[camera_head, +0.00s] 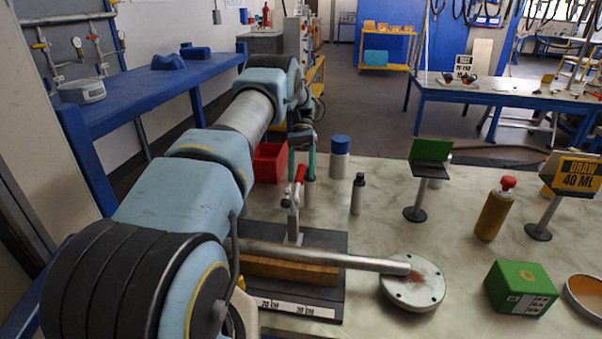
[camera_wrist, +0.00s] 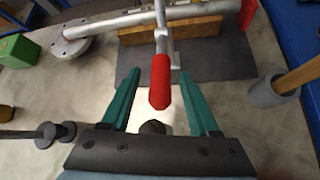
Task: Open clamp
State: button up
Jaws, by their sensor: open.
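The toggle clamp is metal with a red handle (camera_head: 300,175) and stands on a dark base plate (camera_head: 328,240). In the wrist view the red handle (camera_wrist: 160,82) points toward me, between the tips of my gripper's two green fingers. My gripper (camera_wrist: 158,74) is open, with a gap on each side of the handle. In the head view its green fingers are partly hidden behind my arm and the clamp. A grey pipe (camera_head: 330,259) with a round flange (camera_head: 415,290) lies across the plate on a wooden block (camera_head: 288,271). The clamp's metal bar (camera_wrist: 161,38) reaches the pipe.
A blue-capped bottle (camera_head: 340,157), a dark-capped grey bottle (camera_head: 357,194) and a red bin (camera_head: 269,162) stand behind the plate. A green box (camera_head: 520,287) and an amber bottle (camera_head: 494,208) stand right.

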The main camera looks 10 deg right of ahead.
aim_at(301, 168)
notch_tip(301, 168, up, 8)
jog(key=shift+r+p, duration=0.25)
jog(key=shift+p, duration=1)
jog(key=shift+r+p, duration=0.6)
jog(key=shift+r, duration=0.05)
jog(key=shift+c, duration=0.3)
